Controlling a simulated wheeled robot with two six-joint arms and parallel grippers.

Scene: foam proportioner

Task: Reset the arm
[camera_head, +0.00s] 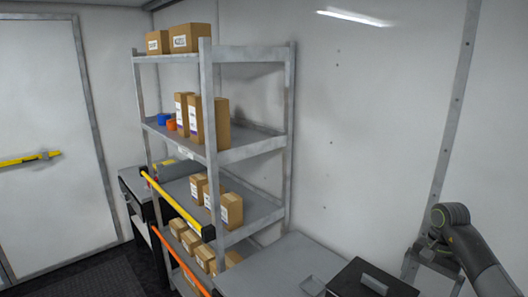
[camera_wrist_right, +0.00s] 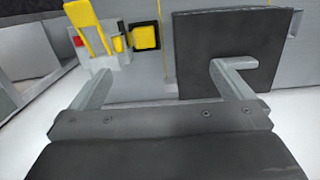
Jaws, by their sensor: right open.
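My right arm (camera_head: 465,245) shows at the right edge of the head view, raised beside the wall; its gripper is out of that frame. In the right wrist view my right gripper (camera_wrist_right: 165,85) is open, with its two grey fingers spread wide and nothing between them. Beyond the right finger is a dark flat panel (camera_wrist_right: 225,45). Beyond the left finger are yellow parts (camera_wrist_right: 88,25) and a yellow square with a black frame (camera_wrist_right: 145,37). My left gripper is in neither view.
A grey metal shelf rack (camera_head: 207,110) holds several cardboard boxes (camera_head: 208,120). A yellow bar (camera_head: 172,203) and an orange bar (camera_head: 180,262) cross its front. A grey worktop (camera_head: 285,265) with a black box (camera_head: 370,280) lies at the lower right. A white door (camera_head: 50,110) is at left.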

